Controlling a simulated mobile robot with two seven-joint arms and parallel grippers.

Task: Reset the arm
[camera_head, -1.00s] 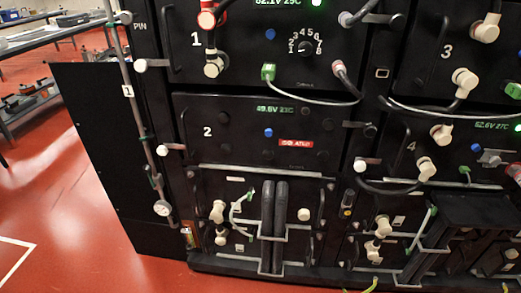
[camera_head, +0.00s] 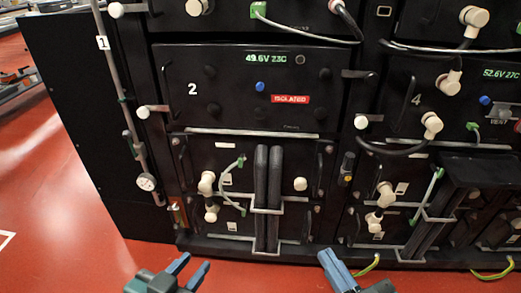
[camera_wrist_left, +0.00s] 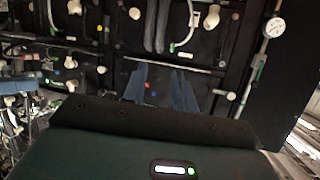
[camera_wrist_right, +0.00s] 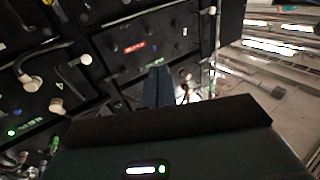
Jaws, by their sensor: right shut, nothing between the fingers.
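My left gripper (camera_head: 188,264) is at the bottom of the head view, left of the middle, in front of the lower rack. Its two blue fingers stand apart with nothing between them. In the left wrist view the fingers (camera_wrist_left: 160,84) also show a gap. My right gripper (camera_head: 328,256) is at the bottom of the head view, right of the middle. Its fingers are together and empty, and they show as one blue block in the right wrist view (camera_wrist_right: 157,84). Neither gripper visibly touches the rack.
A black battery rack fills the view, with module 2 (camera_head: 230,115) showing a red ISOLATED label and module 4 (camera_head: 452,82) to its right. White connectors (camera_head: 207,183) and cables stick out. A gauge (camera_head: 146,182) hangs on a pole at left. Red floor (camera_head: 75,235) is open at left.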

